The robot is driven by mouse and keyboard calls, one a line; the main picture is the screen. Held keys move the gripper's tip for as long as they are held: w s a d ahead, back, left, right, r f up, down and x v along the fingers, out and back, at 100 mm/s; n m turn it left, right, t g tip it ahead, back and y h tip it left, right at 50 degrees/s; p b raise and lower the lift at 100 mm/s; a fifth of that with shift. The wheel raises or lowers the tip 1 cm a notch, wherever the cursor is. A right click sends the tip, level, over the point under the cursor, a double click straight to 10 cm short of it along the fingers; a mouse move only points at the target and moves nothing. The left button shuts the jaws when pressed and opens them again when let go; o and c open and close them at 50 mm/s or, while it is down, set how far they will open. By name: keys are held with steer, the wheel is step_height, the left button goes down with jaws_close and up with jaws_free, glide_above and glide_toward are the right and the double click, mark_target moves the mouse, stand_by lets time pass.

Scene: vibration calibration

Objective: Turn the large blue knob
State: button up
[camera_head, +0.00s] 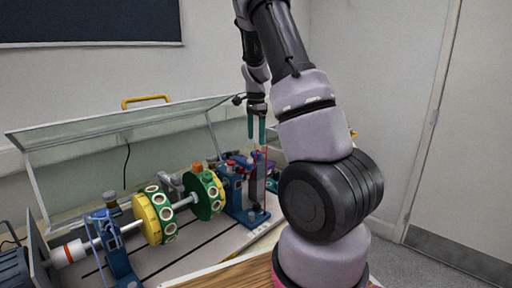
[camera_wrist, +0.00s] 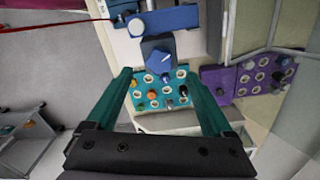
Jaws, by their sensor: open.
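My gripper (camera_head: 256,130) is open and empty, with its two teal fingers pointing down above the right end of the shaft rig. It also shows in the wrist view (camera_wrist: 160,78), with a wide gap between the fingers. Between and beyond the fingertips is a blue block-like part (camera_wrist: 160,58) below a blue bar (camera_wrist: 172,18). I cannot tell whether this part is the large blue knob. A teal panel (camera_wrist: 137,84) with several small knobs and sockets lies below it in that view. No finger visibly touches anything.
The rig carries a yellow disc (camera_head: 148,222) and a green disc (camera_head: 203,197) on a shaft between blue supports (camera_head: 118,258). A raised clear cover (camera_head: 100,128) stands behind. A purple panel (camera_wrist: 232,78) sits right of the teal one. A red rod (camera_wrist: 50,26) crosses upper left.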

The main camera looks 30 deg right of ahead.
mark_target(256, 152)
step_height(256, 152, up, 5)
steer(key=shift+f, duration=0.1)
stand_by(0.9)
steer(key=s+a+r+n+t+y, duration=0.2)
steer(key=s+a+r+n+t, duration=0.2)
steer(key=s+a+r+n, duration=0.55)
steer(key=s+a+r+n+t, duration=0.1)
steer(key=s+a+r, duration=0.2)
steer(key=s, duration=0.5)
steer(key=s+a+r+n+t, duration=0.2)
steer(key=s+a+r, duration=0.1)
steer(key=s, duration=0.6)
steer(key=shift+s+r, duration=0.2)
steer(key=shift+r, duration=0.3)
